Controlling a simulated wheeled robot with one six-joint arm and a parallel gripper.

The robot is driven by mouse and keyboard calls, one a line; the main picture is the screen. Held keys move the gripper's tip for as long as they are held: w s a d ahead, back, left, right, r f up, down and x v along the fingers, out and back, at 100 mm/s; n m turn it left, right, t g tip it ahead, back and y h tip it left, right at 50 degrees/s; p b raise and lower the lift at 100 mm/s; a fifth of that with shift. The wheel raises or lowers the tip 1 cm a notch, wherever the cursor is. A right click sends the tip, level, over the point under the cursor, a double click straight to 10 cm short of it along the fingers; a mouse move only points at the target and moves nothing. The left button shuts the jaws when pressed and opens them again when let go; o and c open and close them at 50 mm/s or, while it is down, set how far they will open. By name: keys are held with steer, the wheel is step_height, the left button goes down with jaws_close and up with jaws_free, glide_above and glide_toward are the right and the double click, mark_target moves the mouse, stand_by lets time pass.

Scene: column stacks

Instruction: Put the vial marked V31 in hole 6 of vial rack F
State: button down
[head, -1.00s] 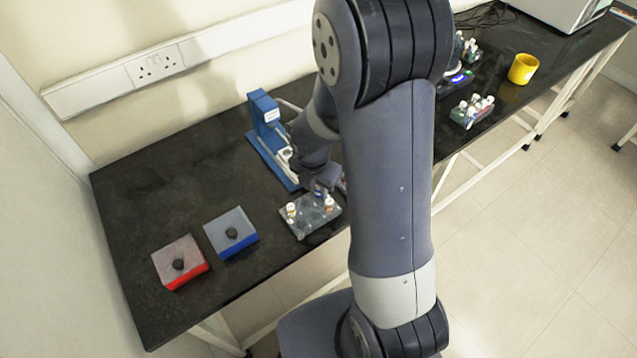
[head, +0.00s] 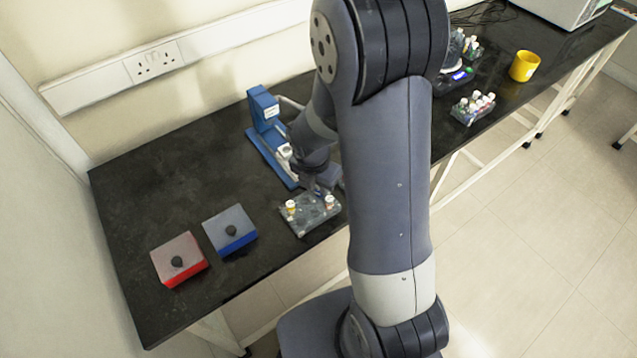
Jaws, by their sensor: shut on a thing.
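A grey vial rack (head: 300,221) lies near the table's front edge, left of my arm. Its letter and hole numbers are too small to read. A vial with a yellowish body and white cap (head: 291,206) stands at its left, and another white-capped vial (head: 329,201) at its right. My gripper (head: 318,190) is low over the rack's back right part, shut on a vial that is mostly hidden by the jaws. I cannot read any vial marking or tell whether the held vial touches the rack.
A blue stand (head: 265,110) is just behind my gripper. Another vial rack (head: 473,108) and a yellow mug (head: 523,66) stand right of my arm. The table's left back is clear.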

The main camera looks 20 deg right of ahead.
steer(key=c, duration=0.9)
jaws_free()
steer(key=shift+r+p, duration=2.8)
steer(key=shift+r, duration=0.25)
steer(key=shift+s+f, duration=0.1)
